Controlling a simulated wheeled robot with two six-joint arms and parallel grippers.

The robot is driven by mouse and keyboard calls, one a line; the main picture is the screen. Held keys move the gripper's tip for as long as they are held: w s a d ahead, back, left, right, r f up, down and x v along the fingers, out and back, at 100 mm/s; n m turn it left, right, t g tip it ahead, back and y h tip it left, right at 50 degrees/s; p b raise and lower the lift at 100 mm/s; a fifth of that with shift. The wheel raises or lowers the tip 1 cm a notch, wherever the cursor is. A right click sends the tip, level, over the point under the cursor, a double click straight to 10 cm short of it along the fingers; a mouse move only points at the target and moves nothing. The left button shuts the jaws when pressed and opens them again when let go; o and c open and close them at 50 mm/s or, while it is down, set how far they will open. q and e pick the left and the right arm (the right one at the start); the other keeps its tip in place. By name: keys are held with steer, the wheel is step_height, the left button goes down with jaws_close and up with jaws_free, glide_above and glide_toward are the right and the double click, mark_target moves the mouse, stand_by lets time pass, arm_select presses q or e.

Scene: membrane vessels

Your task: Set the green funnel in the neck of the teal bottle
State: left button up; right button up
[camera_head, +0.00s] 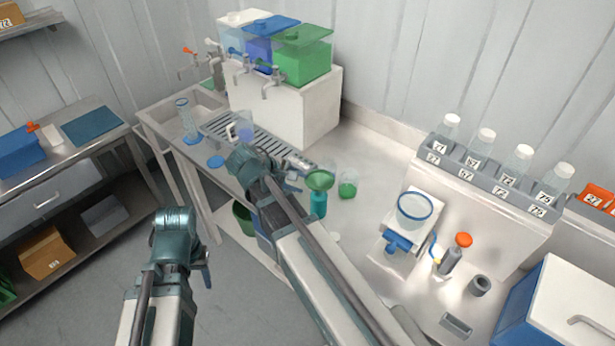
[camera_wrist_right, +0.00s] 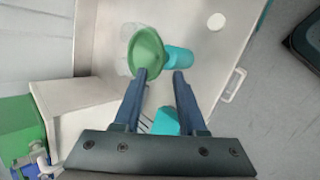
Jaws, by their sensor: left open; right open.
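The green funnel (camera_head: 320,179) is at the top of the upright teal bottle (camera_head: 318,206) on the bench, seemingly in line with its neck; its spout is hidden. In the right wrist view the funnel (camera_wrist_right: 148,47) overlaps one end of the bottle (camera_wrist_right: 180,59). My right gripper (camera_head: 293,175) is open just left of the funnel. In its wrist view the fingertips (camera_wrist_right: 160,74) are apart with nothing held, one tip overlapping the funnel's edge. My left gripper (camera_head: 206,268) is open and empty, over the floor at lower left.
A glass with green liquid (camera_head: 348,187) stands just right of the bottle. A blue-tinted beaker (camera_head: 245,128) stands on the grate behind my right arm. A white device with a glass dish (camera_head: 414,207) and a bottle rack (camera_head: 495,183) are to the right.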

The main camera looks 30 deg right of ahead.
arm_select(q)
step_height(320, 180, up, 5)
steer(key=p, duration=0.3)
steer(key=shift+f, duration=0.2)
arm_select(e)
steer(key=v, duration=0.6)
steer(key=shift+a, duration=0.1)
arm_select(q)
step_height(320, 180, down, 8)
steer(key=b, duration=0.7)
steer(key=shift+f+b, duration=0.15)
steer(key=shift+b, duration=0.25)
arm_select(e)
steer(key=s+a+f+m+y, duration=0.1)
steer(key=s+a+f+y, duration=0.2)
steer(key=s+a+f, duration=0.3)
steer(key=s+a+f+m+g+y, duration=0.1)
steer(key=s+a+f+y, duration=0.3)
steer(key=s+a+f, duration=0.3)
steer(key=a, duration=0.4)
steer(key=shift+a+f+g, duration=0.3)
steer(key=shift+a+f, duration=0.05)
